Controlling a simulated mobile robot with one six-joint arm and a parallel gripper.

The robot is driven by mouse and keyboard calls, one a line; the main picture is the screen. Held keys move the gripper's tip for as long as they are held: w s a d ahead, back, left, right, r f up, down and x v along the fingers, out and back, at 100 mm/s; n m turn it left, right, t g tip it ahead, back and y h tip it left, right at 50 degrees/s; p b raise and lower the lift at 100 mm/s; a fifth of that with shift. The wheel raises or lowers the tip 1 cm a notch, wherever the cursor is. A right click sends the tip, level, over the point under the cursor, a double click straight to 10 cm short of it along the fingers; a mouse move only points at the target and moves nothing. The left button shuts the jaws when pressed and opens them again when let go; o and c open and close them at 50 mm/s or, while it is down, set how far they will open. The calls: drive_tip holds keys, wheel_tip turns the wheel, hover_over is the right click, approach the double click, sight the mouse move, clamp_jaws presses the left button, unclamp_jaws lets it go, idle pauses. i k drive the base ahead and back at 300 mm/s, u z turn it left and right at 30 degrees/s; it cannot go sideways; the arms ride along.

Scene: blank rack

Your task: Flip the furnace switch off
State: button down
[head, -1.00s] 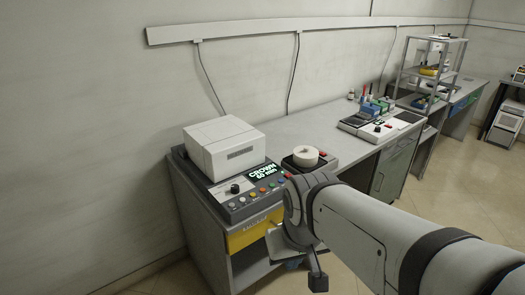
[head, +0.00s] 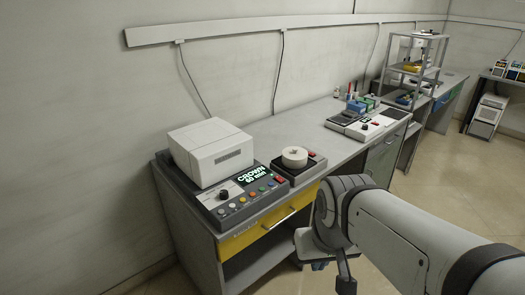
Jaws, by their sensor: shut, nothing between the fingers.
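The furnace (head: 212,152) is a white box on a dark base at the near end of the bench. Its sloped front panel (head: 212,205) has a black knob, several coloured buttons and a lit display (head: 252,173) reading "CROWN 60 min". A red switch (head: 281,180) sits at the panel's right end; its position is too small to tell. My gripper (head: 320,265) hangs at the end of my arm, in front of the bench and below its top, right of the furnace. It is shut and empty, touching nothing I can see, and mostly hidden by my wrist.
A small device with a round white top (head: 294,156) and its own red switch (head: 313,154) stands right of the furnace. Another device (head: 362,124) with a red button is farther along the bench (head: 295,122). Below are a yellow drawer (head: 265,228) and an open shelf. Floor lies clear at right.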

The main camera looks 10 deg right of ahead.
sight(278, 178)
drive_tip(key=u, duration=0.05)
drive_tip(key=i, duration=0.95)
drive_tip(key=z, duration=0.05)
